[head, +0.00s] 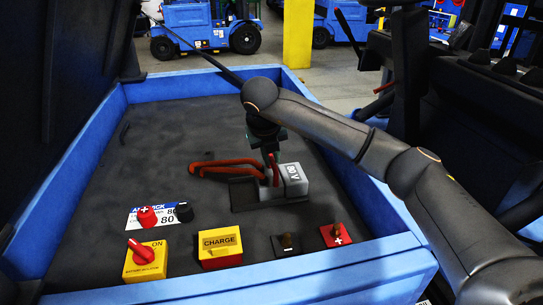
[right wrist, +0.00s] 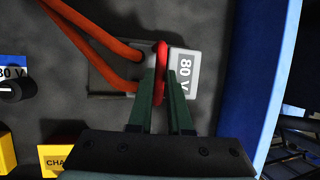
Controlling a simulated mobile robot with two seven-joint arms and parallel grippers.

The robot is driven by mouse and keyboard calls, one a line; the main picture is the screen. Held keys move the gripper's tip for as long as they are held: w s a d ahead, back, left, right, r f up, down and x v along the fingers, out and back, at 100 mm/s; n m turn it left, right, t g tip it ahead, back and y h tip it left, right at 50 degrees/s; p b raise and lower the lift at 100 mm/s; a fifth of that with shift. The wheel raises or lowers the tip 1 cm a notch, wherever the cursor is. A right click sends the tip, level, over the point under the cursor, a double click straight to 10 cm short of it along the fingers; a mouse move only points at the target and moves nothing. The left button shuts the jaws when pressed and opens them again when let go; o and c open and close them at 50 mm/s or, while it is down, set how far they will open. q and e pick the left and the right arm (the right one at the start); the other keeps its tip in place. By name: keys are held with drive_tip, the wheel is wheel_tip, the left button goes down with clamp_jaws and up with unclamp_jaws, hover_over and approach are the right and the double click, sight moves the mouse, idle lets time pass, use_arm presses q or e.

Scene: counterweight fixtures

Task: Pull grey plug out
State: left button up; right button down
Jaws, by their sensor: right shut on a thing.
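The grey plug (head: 293,178), marked 80 V, sits at the dark holder (head: 246,195) on the floor of the blue tray. It also shows in the right wrist view (right wrist: 184,74). A red handle (right wrist: 162,50) stands on its left side, and orange-red cables (head: 222,166) run left from it. My right gripper (head: 271,155) is above the plug with its fingers pointing down. In the right wrist view its green fingers (right wrist: 161,78) are closed on the red handle. How deep the plug sits is hard to tell. My left gripper is not in view.
Along the tray's front are a yellow box with a red switch (head: 144,262), a yellow CHARGE box (head: 220,246), and black (head: 286,243) and red (head: 336,235) terminals. Red and black knobs sit by a label (head: 148,217). Blue walls (head: 350,180) rim the tray.

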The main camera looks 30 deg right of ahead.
drive_tip(key=a, duration=0.2)
drive_tip(key=w+a, duration=0.1)
drive_tip(key=a, duration=0.1)
drive_tip(key=shift+w+a, duration=0.1)
drive_tip(key=shift+a, duration=0.05)
drive_tip(key=c, duration=0.8)
unclamp_jaws()
drive_tip(key=shift+c, duration=0.2)
drive_tip(key=v, duration=1.2)
drive_tip(key=shift+r, duration=0.25)
